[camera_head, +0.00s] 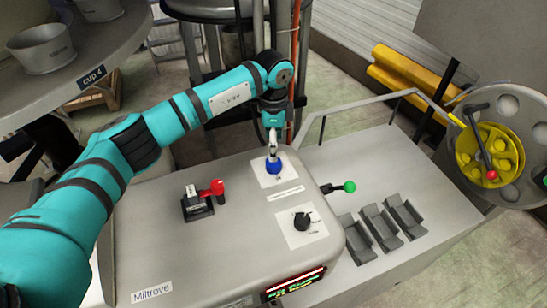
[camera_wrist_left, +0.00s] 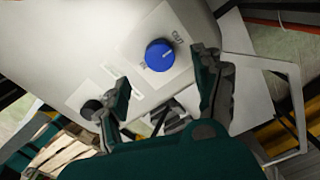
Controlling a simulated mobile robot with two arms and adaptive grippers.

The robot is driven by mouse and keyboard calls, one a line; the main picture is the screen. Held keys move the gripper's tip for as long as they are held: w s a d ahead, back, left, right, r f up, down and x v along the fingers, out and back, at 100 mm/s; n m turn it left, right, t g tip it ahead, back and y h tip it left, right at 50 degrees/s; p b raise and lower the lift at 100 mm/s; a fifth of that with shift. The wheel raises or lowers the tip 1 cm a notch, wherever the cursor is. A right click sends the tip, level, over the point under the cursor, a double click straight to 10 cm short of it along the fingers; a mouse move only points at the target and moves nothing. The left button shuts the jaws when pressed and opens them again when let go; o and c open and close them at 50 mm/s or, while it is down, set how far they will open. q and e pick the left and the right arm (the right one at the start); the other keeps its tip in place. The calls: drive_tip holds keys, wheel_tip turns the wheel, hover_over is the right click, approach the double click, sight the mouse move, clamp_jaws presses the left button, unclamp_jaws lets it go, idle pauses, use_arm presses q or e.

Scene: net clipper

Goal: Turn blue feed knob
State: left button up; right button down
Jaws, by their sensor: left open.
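The blue feed knob (camera_head: 274,166) sits on a white label plate on the top of the grey machine (camera_head: 230,240). In the left wrist view the knob (camera_wrist_left: 159,55) is round, with a pale pointer line and lettering on the plate beside it. My left gripper (camera_head: 273,148) is over the knob in the head view. In the left wrist view its two fingers (camera_wrist_left: 165,85) are spread, with the knob ahead of and between them. Whether the fingertips touch the knob I cannot tell. My right gripper is in neither view.
A black knob (camera_head: 302,221) is on the same panel, nearer the front. A red-handled switch (camera_head: 205,198) stands to the left and a green-tipped lever (camera_head: 347,187) to the right. A yellow wheel (camera_head: 490,150) is at the far right. A round table (camera_head: 100,60) is at the upper left.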

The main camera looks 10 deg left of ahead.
sight(274, 165)
use_arm(q)
wheel_tip(274, 165, down, 8)
drive_tip(key=shift+d+r+p, duration=0.1)
drive_tip(key=shift+p, duration=0.65)
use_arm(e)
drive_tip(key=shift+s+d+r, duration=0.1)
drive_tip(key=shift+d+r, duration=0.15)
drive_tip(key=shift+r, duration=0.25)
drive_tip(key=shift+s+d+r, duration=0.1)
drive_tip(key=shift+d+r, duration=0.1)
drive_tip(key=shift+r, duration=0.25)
use_arm(q)
drive_tip(key=shift+c, duration=0.4)
drive_tip(key=c, duration=1.1)
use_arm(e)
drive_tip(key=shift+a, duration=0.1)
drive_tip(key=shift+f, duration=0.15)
